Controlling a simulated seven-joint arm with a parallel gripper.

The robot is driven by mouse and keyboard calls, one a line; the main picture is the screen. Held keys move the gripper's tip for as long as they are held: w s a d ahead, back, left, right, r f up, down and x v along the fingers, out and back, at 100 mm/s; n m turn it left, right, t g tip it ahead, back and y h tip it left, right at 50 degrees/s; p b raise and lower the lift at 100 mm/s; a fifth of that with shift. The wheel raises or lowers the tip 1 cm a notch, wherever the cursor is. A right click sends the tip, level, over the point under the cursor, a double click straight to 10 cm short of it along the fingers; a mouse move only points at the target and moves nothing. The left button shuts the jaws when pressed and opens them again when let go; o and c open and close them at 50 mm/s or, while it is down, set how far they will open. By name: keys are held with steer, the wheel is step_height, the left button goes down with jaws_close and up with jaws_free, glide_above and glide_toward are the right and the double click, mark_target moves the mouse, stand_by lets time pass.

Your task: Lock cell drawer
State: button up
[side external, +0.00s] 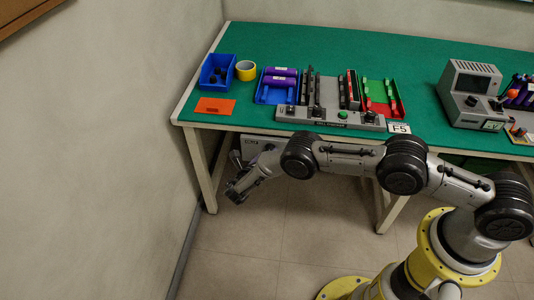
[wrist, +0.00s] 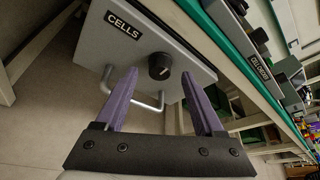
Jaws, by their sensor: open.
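The cell drawer (wrist: 128,45) is a light grey box front labelled CELLS, under the table edge. It looks closed, but I cannot be sure. A round black knob (wrist: 160,66) with a pale mark sits on its face. A metal bar handle (wrist: 152,104) is below the knob. My gripper (wrist: 163,82) is open, with its two purple fingers on either side of the knob and pointing at the drawer front; contact is not clear. In the side external view my gripper (side external: 237,190) is in front of and below the table's left part, and the drawer (side external: 258,146) is partly hidden by my arm.
The green table (side external: 330,45) holds a blue bin (side external: 216,70), yellow tape (side external: 245,70), an orange card (side external: 215,105), a blue tray of purple cells (side external: 279,84), a grey fixture (side external: 330,117) and a grey machine (side external: 470,93). A wall stands close on the left.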

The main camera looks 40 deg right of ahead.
steer(key=v, duration=1.1)
steer(key=shift+a, duration=0.25)
steer(key=shift+s+r, duration=0.1)
steer(key=shift+s, duration=0.05)
